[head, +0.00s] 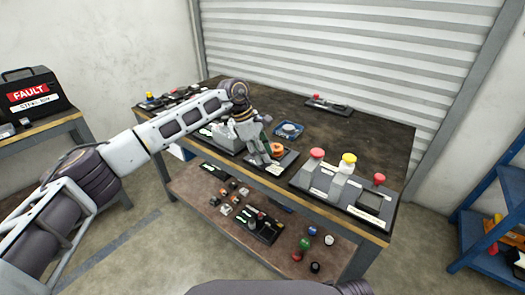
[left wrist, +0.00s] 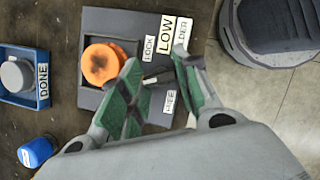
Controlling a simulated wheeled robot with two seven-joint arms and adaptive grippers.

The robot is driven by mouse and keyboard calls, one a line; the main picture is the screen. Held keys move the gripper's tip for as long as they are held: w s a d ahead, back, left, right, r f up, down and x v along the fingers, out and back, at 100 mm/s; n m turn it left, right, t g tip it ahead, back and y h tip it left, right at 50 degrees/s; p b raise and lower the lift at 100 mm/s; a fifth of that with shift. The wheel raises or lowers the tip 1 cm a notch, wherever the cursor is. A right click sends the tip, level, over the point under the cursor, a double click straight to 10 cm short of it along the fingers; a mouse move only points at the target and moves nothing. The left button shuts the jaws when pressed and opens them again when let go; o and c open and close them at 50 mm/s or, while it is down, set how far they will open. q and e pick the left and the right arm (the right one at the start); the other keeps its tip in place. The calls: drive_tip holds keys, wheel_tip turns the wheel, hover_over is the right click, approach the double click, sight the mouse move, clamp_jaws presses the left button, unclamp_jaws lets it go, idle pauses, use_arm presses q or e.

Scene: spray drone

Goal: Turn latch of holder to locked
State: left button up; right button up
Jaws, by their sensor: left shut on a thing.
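The holder is a dark grey block on the workbench, with an orange round part on it, in the head view (head: 289,162) and the left wrist view (left wrist: 95,22). Its labels read LOCK, LOW, FREE and HOLDER, the last partly covered. My left gripper (head: 264,157), also in the left wrist view (left wrist: 158,76), is over the holder's label side, beside the orange part (left wrist: 101,63). Its green-padded fingers are closed on the small dark latch (left wrist: 156,76) between the LOCK and FREE labels. The fingers partly hide the latch, so its exact angle is unclear. My right gripper is out of view.
A blue DONE tray (left wrist: 27,99) holding a grey round part lies near the holder, with a small blue item (left wrist: 37,152) close by. A panel with red and yellow knobs (head: 343,190) stands to the right on the bench.

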use_arm(q)
drive_tip(key=shift+r+m+g+p, duration=0.1)
drive_tip(key=shift+m+g+p, duration=0.25)
drive_tip(key=shift+m, duration=0.65)
drive_tip(key=shift+w+m+g+y, duration=0.1)
drive_tip(key=shift+m+g+y, duration=0.4)
drive_tip(key=shift+m, duration=1.1)
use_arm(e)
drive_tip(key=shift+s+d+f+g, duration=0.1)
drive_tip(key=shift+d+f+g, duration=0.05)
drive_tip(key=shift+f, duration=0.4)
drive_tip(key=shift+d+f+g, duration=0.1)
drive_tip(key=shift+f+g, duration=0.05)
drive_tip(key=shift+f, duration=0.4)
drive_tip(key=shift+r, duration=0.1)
use_arm(q)
drive_tip(key=o, duration=1)
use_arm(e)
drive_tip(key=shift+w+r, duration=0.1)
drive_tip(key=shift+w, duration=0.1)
use_arm(q)
drive_tip(key=shift+v, duration=5.9)
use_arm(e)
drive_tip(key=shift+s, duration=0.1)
use_arm(q)
drive_tip(key=shift+w+a, duration=0.1)
drive_tip(key=shift+w, duration=0.05)
